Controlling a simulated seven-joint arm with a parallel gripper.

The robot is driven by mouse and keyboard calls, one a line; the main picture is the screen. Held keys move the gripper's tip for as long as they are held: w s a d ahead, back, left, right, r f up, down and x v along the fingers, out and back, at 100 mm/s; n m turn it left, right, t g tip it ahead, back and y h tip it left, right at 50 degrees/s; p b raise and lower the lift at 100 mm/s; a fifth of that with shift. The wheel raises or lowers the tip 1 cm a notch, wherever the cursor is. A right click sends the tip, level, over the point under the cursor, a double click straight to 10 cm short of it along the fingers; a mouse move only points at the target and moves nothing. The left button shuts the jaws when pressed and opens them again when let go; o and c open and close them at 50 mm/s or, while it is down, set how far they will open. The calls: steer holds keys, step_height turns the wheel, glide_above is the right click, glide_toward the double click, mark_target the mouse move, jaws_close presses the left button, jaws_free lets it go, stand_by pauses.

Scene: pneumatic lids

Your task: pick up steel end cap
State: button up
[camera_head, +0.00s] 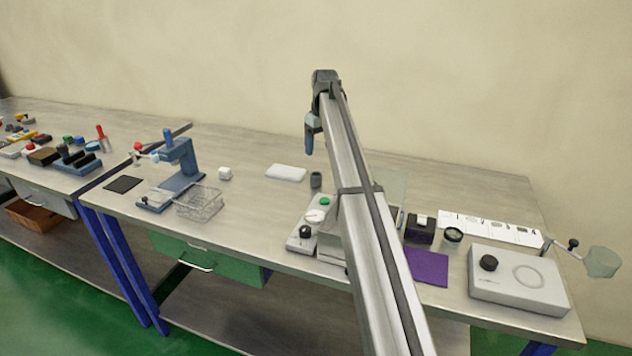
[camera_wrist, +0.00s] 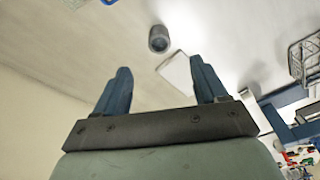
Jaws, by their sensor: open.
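A small grey cylinder with a darker round top, which looks like the steel end cap (camera_head: 316,179), stands upright on the bench beside a flat white block. In the wrist view the cap (camera_wrist: 158,38) lies beyond the fingertips, roughly in line with the gap between them. My gripper (camera_head: 309,150) is above the bench, higher than the cap and apart from it. Its two blue fingers (camera_wrist: 160,72) are spread wide with nothing held between them.
The white block (camera_head: 285,172) lies left of the cap. A grey control box with knobs (camera_head: 304,232) stands in front of it. A wire basket (camera_head: 199,202) and blue press (camera_head: 182,160) stand farther left. The bench behind the cap is mostly clear.

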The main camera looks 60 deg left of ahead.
glide_above(316, 175)
steer(key=d, duration=0.3)
steer(key=f, duration=0.8)
steer(key=shift+s+a, duration=0.2)
steer(key=shift+s, duration=0.05)
steer(key=shift+a+f, duration=0.2)
steer(key=shift+f, duration=0.65)
steer(key=shift+a+f, duration=0.25)
steer(key=shift+f, duration=0.6)
steer(key=shift+a+f, duration=0.2)
steer(key=shift+f, duration=0.65)
steer(key=shift+c, duration=0.3)
jaws_close()
steer(key=shift+r, duration=0.1)
